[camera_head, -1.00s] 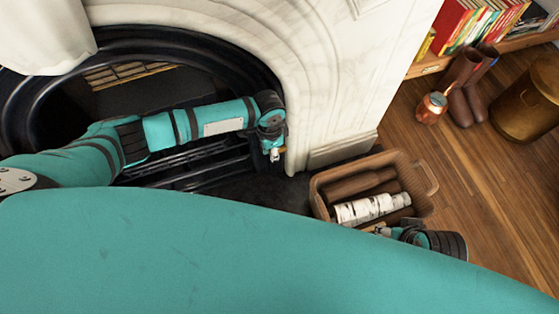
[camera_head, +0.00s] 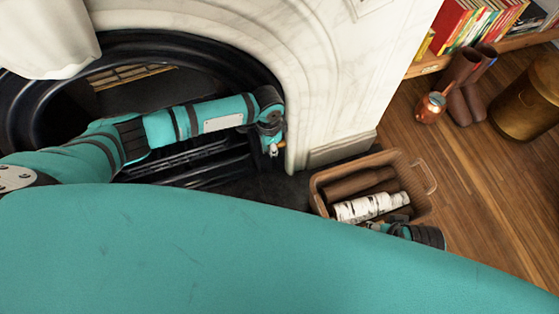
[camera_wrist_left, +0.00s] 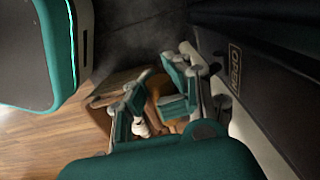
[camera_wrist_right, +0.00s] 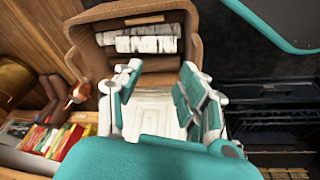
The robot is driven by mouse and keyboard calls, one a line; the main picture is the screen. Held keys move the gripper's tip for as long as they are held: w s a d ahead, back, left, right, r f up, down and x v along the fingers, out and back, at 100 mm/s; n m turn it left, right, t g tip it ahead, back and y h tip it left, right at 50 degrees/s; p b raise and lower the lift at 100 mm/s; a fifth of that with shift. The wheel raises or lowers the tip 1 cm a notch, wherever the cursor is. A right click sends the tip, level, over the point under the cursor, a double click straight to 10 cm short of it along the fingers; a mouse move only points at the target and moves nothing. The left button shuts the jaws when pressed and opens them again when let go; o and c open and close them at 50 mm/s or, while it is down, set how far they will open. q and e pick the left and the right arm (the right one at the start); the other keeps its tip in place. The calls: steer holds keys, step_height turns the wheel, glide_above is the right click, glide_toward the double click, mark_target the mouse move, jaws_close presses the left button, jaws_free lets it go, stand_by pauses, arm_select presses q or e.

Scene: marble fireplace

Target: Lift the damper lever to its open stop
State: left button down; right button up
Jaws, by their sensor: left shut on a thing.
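My left gripper (camera_head: 273,149) is at the right side of the black fireplace opening, beside the white marble. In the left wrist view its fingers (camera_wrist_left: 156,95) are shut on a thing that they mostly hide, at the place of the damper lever. An orange-brown bit (camera_wrist_left: 157,98) shows between the fingers, but I cannot make out the lever's shape or angle. A small plate reading OPEN (camera_wrist_left: 235,70) is on the dark surround close by. My right gripper (camera_wrist_right: 157,82) is open and empty; in the head view it (camera_head: 380,228) is by the basket's near edge.
A brown log basket (camera_head: 425,205) holds dark logs and a birch log (camera_head: 370,207). A copper jug (camera_head: 431,107), brown boots (camera_head: 465,85), a brass bin (camera_head: 530,100) and a bookshelf (camera_head: 480,50) stand at the right. The wooden floor (camera_head: 490,190) between is clear.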

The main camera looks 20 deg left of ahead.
arm_select(q)
steer(key=shift+w+a, duration=0.1)
steer(key=shift+a, duration=0.1)
arm_select(e)
steer(key=shift+d+r, duration=0.15)
arm_select(q)
steer(key=shift+s+d+f+p, duration=0.1)
steer(key=shift+s+f+p, duration=0.1)
steer(key=shift+f+p, duration=0.1)
steer(key=c, duration=1.1)
jaws_free()
steer(key=o, duration=1.1)
steer(key=shift+d, duration=0.15)
arm_select(e)
step_height(320, 180, down, 2)
steer(key=shift+f, duration=0.1)
arm_select(q)
steer(key=shift+r, duration=0.15)
